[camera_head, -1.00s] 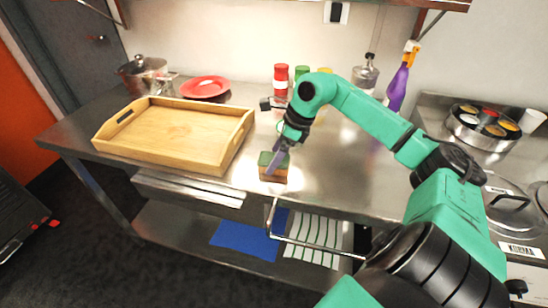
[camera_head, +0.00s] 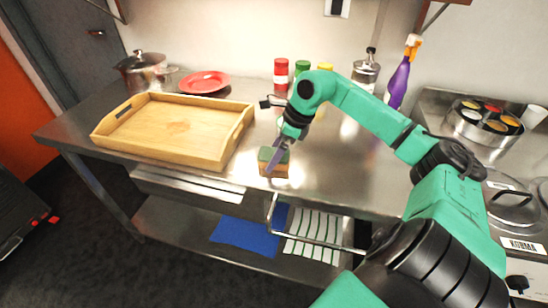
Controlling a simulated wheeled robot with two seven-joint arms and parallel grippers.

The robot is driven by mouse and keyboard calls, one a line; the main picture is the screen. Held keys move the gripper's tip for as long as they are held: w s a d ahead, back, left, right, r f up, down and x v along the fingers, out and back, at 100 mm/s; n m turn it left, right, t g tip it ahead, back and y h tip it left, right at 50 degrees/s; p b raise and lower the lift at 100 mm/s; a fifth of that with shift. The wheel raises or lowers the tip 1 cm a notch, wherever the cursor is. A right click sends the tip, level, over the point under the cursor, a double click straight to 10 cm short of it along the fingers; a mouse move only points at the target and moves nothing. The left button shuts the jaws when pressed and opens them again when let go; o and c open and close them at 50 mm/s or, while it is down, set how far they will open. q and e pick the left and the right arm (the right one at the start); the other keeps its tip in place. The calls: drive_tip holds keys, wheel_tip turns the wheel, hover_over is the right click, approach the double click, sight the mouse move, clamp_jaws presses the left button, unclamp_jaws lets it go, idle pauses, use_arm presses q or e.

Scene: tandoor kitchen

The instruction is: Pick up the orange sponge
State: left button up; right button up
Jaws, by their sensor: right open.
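The orange sponge (camera_head: 273,170), with a green top layer, sits on the metal counter near its front edge, right of the wooden tray. My right gripper (camera_head: 275,158) points down at the sponge, with one finger seen across its top and side. The jaws are open, and the sponge is between or right beside the fingers; the far finger is hidden. My left gripper does not show.
A wooden tray (camera_head: 243,133) lies to the left on the counter (camera_head: 330,170). A red plate (camera_head: 204,82), a steel pot (camera_head: 143,72), sauce bottles (camera_head: 281,75) and a purple spray bottle (camera_head: 398,84) stand behind. The counter right of the sponge is clear.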

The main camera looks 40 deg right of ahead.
drive_tip(key=c, duration=1.3)
drive_tip(key=shift+r, duration=0.1)
